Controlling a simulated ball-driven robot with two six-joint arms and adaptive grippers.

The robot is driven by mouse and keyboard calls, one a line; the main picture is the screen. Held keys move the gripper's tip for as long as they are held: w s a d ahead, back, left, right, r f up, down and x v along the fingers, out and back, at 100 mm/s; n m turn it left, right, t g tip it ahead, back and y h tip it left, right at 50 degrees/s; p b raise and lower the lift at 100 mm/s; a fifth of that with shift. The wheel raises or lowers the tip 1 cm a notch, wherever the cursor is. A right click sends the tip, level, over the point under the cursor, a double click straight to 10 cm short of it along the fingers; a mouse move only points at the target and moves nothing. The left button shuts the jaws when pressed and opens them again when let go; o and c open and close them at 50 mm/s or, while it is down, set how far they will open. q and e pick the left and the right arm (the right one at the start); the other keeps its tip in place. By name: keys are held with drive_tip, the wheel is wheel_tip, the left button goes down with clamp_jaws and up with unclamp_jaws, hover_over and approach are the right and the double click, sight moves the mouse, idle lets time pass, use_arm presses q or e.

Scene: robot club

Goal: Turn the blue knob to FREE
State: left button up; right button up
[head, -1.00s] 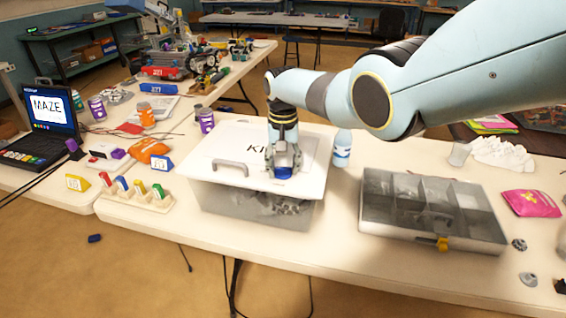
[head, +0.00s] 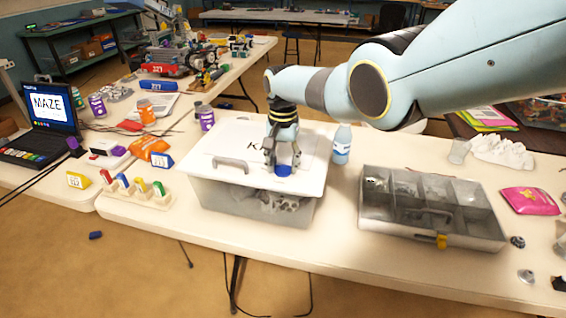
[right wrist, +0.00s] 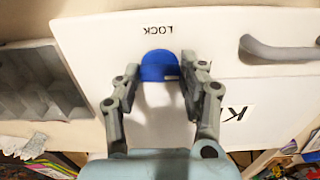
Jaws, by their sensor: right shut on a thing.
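The blue knob (head: 284,170) sits on the white lid (head: 225,145) of a clear bin. It also shows in the right wrist view (right wrist: 158,66), beside the word LOCK (right wrist: 158,30), which reads upside down there. My right gripper (head: 282,160) points down over the lid, its two fingers at opposite sides of the knob. In the right wrist view, my right gripper (right wrist: 160,72) is shut on the knob. The word FREE is not visible, and I cannot make out a pointer mark on the knob. My left gripper is not in view.
The lid has a grey handle (head: 231,165) left of the knob. A water bottle (head: 342,145) stands just behind the bin's right side. A grey compartment case (head: 375,228) lies to the right. A rack of coloured pegs (head: 135,197) is at the left.

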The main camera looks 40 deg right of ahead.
sight(283, 165)
drive_tip(key=o, duration=1.2)
drive_tip(key=shift+c, duration=0.2)
wheel_tip(283, 165, up, 12)
